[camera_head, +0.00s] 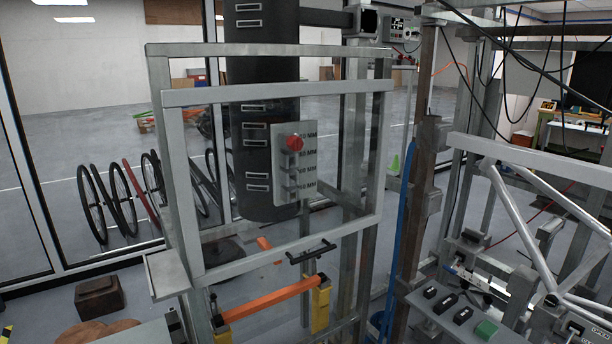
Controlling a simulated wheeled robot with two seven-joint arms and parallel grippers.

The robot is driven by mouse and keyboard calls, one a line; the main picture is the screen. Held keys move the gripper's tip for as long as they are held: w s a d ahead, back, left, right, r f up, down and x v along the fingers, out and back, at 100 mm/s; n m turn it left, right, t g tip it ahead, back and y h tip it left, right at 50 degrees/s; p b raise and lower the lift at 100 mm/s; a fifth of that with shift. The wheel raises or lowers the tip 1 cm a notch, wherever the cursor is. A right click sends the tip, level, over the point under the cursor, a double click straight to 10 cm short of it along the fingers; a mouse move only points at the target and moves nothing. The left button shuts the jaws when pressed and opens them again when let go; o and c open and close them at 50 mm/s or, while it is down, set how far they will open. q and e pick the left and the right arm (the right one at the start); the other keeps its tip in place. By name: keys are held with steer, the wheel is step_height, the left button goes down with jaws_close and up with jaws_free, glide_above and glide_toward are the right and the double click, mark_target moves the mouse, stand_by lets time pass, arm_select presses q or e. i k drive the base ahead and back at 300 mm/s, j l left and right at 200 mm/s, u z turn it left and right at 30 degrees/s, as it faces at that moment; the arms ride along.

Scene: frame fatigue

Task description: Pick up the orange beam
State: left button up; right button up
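The orange beam (268,299) is in the lower middle of the head view, behind and below the lower bar of a grey metal frame. It lies at a slight slant, its right end higher in the picture. Its right end is at a yellow support (320,304). Neither of my grippers shows in this view.
The grey frame (270,94) surrounds the space above the beam, with a panel bearing a red button (295,143) and a large black cylinder (262,190). A white bicycle frame (520,215) and a grey bench (440,312) are at right. A brown box (99,297) sits at left.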

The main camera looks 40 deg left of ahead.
mark_target(236, 314)
steer(key=u, duration=1.3)
